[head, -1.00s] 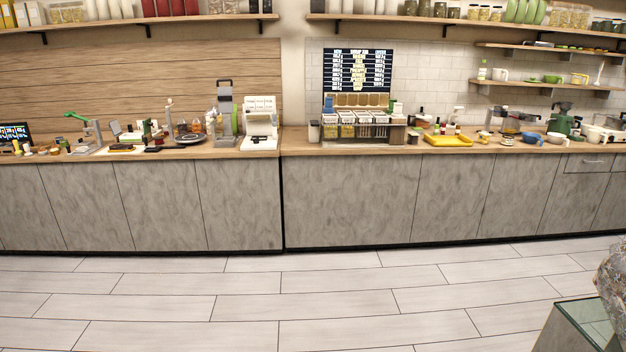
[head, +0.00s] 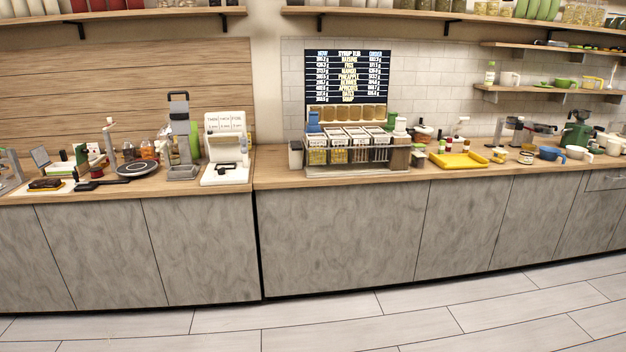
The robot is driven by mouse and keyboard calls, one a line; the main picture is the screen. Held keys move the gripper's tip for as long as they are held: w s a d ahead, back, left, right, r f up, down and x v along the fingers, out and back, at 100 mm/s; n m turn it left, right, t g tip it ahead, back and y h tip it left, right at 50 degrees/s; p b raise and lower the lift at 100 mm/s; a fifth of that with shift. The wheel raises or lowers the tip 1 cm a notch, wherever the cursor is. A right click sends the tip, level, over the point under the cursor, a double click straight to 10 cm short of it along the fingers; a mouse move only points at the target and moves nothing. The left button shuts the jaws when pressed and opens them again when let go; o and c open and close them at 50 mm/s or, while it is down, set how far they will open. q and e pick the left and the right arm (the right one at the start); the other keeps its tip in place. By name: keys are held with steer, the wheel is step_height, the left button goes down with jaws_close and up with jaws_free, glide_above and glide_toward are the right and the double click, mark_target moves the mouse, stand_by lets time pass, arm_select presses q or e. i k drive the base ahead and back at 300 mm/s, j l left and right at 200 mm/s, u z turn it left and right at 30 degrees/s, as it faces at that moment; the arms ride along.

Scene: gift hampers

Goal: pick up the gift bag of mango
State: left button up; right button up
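I cannot make out a gift bag of mango in the head view. The back counter (head: 340,228) carries several small goods, too small to read any mango label. A rack of clear bins with labels (head: 357,150) stands on it, under a dark menu board (head: 347,78) with syrup prices. Neither of my grippers shows in the view.
A white machine (head: 226,150) and a grey press (head: 182,140) stand left of the rack. A yellow tray (head: 458,161) lies to its right. Shelves (head: 545,92) hang on the right wall. The tiled floor (head: 330,330) before the counter is clear.

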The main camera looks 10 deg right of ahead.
mark_target(499, 155)
steer(key=i+z, duration=0.25)
steer(key=i, duration=0.3)
steer(key=i+j+z, duration=0.2)
steer(key=i, duration=0.35)
steer(key=i+z, duration=0.25)
steer(key=i, duration=0.35)
steer(key=i+l+z, duration=0.1)
steer(key=i+l, duration=0.3)
steer(key=i+l+z, duration=0.1)
steer(key=i+l, duration=0.3)
steer(key=i, duration=0.15)
steer(key=i+l+z, duration=0.1)
steer(key=i+l, duration=0.2)
steer(key=i, duration=0.2)
steer(key=i+l, duration=0.15)
steer(key=l, duration=0.2)
